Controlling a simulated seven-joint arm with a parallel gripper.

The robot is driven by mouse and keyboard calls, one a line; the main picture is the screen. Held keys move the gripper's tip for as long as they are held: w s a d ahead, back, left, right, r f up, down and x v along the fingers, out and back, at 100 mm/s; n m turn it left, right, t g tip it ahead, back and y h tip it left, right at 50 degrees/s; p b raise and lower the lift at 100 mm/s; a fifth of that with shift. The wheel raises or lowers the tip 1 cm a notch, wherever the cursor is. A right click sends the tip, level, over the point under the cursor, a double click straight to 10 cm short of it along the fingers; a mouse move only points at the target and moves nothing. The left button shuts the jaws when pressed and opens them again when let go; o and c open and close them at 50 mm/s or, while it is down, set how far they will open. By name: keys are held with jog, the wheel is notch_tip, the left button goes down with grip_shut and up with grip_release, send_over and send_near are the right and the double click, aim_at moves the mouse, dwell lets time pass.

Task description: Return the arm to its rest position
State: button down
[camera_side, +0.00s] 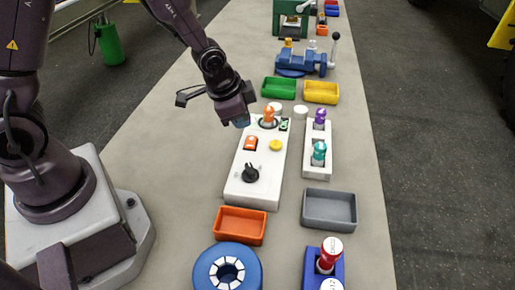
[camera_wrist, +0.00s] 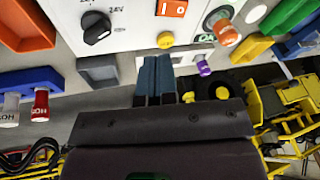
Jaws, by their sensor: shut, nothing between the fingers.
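My gripper (camera_side: 241,120) hangs above the upper left part of the white control panel (camera_side: 236,185), at the end of my dark arm. In the wrist view its two blue-grey fingers (camera_wrist: 156,62) lie together, with nothing between them. The panel carries a black knob (camera_side: 251,173), an orange switch (camera_side: 251,143), a yellow button (camera_side: 275,145) and an orange knob (camera_side: 269,114). The black knob also shows in the wrist view (camera_wrist: 96,27), between voltage marks. From the side view I cannot tell the exact height of the fingertips over the panel.
A white rack holds a purple-topped piece (camera_side: 320,116) and a teal piece (camera_side: 319,151). Trays stand around: green (camera_side: 279,95), yellow (camera_side: 321,99), orange (camera_side: 240,239) and grey (camera_side: 329,223). A blue vise (camera_side: 300,66) stands farther back. Bare table lies left of the panel.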

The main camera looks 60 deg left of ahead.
jog(key=s+r+n, duration=0.3)
jog(key=s+r, duration=0.5)
jog(key=r, duration=0.2)
jog(key=s+r+n+t, duration=0.1)
jog(key=s+r+n, duration=0.1)
jog(key=s+r, duration=0.7)
notch_tip(320, 180, up, 2)
jog(key=shift+d+r+n, duration=0.15)
jog(key=shift+d+n, duration=0.15)
jog(key=shift+n, duration=0.1)
